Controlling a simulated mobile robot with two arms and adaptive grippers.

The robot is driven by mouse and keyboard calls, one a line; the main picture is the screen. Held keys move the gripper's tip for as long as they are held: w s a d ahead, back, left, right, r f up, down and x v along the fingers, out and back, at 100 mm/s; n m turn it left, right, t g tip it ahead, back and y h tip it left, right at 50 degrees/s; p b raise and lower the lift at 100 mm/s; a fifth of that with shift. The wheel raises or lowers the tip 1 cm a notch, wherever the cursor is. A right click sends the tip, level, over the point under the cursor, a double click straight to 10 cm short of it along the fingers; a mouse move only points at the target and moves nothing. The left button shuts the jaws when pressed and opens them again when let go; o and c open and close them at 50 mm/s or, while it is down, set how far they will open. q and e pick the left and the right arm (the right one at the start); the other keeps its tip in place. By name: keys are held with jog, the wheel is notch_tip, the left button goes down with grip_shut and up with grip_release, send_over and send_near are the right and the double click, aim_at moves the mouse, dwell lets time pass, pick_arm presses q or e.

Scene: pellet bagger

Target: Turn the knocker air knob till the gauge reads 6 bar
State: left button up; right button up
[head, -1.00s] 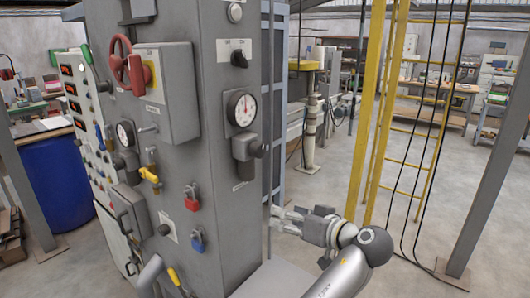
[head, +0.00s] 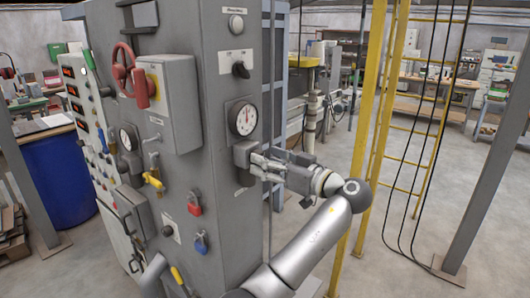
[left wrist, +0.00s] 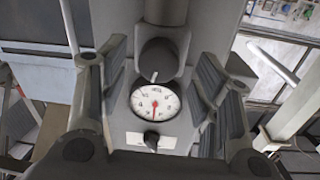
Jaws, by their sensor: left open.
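The knocker air regulator (head: 243,153) is a grey body on the side of the grey cabinet, below a round white gauge (head: 243,117). Its dark round knob (left wrist: 158,60) shows in the left wrist view; my gripper mostly hides it in the head view. The gauge also shows in the left wrist view (left wrist: 146,98), upside down, with its red needle near the middle of the scale; I cannot read the exact number. My left gripper (head: 257,163) is open at the regulator. Its fingers stand on both sides of the knob, with gaps visible. My right gripper is not in view.
A black selector switch (head: 240,69) sits above the gauge. A yellow ladder (head: 415,130) and post (head: 362,150) stand to the right.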

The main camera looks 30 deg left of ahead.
pick_arm(q)
jog(key=shift+w+a, duration=0.1)
jog(key=shift+a, duration=0.6)
jog(key=c, duration=1)
jog(key=shift+c, duration=0.2)
jog(key=shift+m, duration=0.4)
jog(key=shift+w+m, duration=0.1)
jog(key=shift+m, duration=2.3)
